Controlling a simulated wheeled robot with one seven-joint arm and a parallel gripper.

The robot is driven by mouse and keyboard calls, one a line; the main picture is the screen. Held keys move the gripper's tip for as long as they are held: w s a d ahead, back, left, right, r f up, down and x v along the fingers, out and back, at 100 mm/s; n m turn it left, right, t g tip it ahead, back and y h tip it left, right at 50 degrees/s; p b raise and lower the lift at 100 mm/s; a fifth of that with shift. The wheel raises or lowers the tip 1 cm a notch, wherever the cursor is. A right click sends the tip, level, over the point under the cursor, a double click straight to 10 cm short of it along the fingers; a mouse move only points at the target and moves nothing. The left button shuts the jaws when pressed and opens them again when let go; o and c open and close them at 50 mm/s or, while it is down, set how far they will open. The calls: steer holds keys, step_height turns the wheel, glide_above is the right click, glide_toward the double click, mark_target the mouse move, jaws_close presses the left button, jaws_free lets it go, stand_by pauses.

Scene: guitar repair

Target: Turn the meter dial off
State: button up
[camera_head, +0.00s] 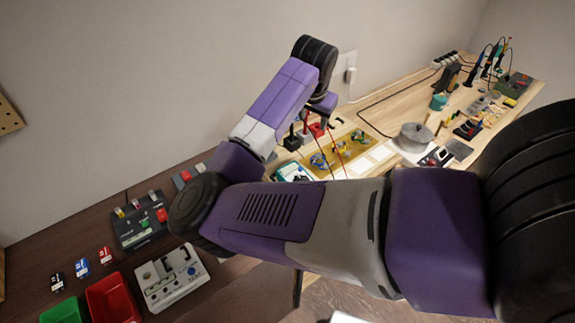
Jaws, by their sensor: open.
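A device with a teal edge and a pale face (293,172), possibly the meter, lies on the wooden bench just behind my forearm. My arm covers its lower part, and I cannot make out its dial or setting. My gripper (319,118) is at the far end of my arm, below the purple wrist and above the bench, behind and to the right of that device. It is open. Its fingers are small and hard to tell from the red and black items there. I see nothing held in it.
Red and black holders (312,131) with thin leads stand near my gripper. A round metal tin (413,137) and tools are farther right. A dark table at left holds a red bin (110,299) and a white device (171,278).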

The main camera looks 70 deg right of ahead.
mark_target(302, 177)
steer(key=a+f+y, duration=0.1)
steer(key=a, duration=0.2)
steer(key=s+a+f+y, duration=0.1)
steer(key=a+y, duration=0.1)
steer(key=a, duration=0.2)
steer(key=a+f+m+g+y, duration=0.1)
steer(key=a+y, duration=0.1)
steer(key=a, duration=0.2)
steer(key=shift+s+a, duration=0.15)
step_height(302, 177, down, 7)
steer(key=shift+f+p, duration=0.2)
steer(key=shift+p, duration=0.15)
steer(key=shift+c, duration=0.2)
